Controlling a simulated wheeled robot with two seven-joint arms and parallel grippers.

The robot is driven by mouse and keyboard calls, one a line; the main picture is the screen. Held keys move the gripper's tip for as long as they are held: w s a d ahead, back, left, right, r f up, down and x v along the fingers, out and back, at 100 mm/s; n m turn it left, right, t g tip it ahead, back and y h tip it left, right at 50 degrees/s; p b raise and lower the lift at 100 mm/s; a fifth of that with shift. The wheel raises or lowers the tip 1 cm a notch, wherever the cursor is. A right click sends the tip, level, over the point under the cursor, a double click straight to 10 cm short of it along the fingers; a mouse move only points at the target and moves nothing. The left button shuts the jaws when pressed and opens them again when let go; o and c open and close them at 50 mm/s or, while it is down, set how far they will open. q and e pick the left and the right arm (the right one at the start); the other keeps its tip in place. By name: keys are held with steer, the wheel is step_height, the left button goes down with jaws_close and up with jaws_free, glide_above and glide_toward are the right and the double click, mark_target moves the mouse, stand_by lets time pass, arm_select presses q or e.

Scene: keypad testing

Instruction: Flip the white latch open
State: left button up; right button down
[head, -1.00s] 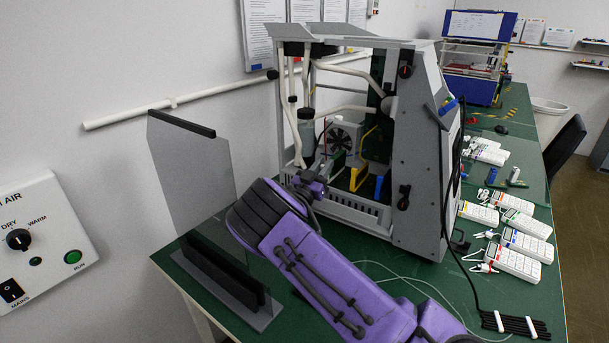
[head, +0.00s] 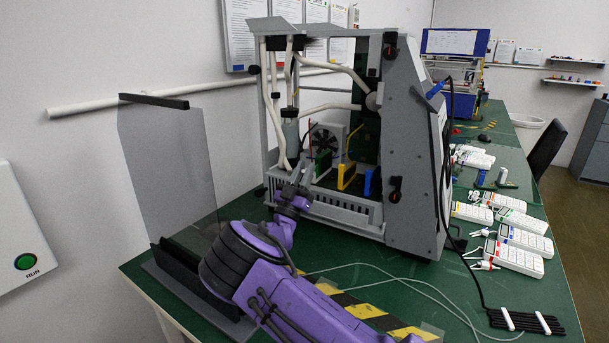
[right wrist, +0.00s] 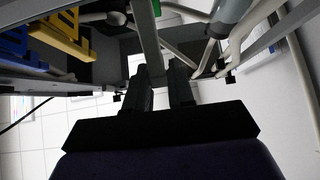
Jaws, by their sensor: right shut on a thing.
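My right gripper (head: 296,188) is at the lower front edge of the open grey machine (head: 418,150), near its left corner. In the right wrist view its two dark fingers (right wrist: 163,82) stand slightly apart, shut on a narrow pale piece that I take for the white latch. The latch (head: 303,172) shows only as a small pale grey-white piece by the fingertips in the head view. The gripper hides much of it, and its exact angle is hard to tell. My left gripper is not in view.
A clear upright panel (head: 170,150) in a dark stand is left of my right arm. White hoses (head: 275,110), a fan (head: 327,137) and coloured cards (head: 346,176) are inside the machine. Keypads (head: 515,258) and black cables lie to the right on the green table (head: 480,300).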

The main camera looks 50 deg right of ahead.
steer(key=c, duration=1)
jaws_free()
steer(key=shift+c, duration=0.2)
step_height(320, 180, up, 4)
steer(key=shift+w+f+p, duration=0.1)
steer(key=shift+f+p, duration=0.05)
steer(key=shift+p, duration=1.1)
steer(key=s+a+r+p, duration=0.9)
steer(key=a+p, duration=0.1)
steer(key=p, duration=0.2)
steer(key=shift+s, duration=0.35)
steer(key=shift+a, duration=0.1)
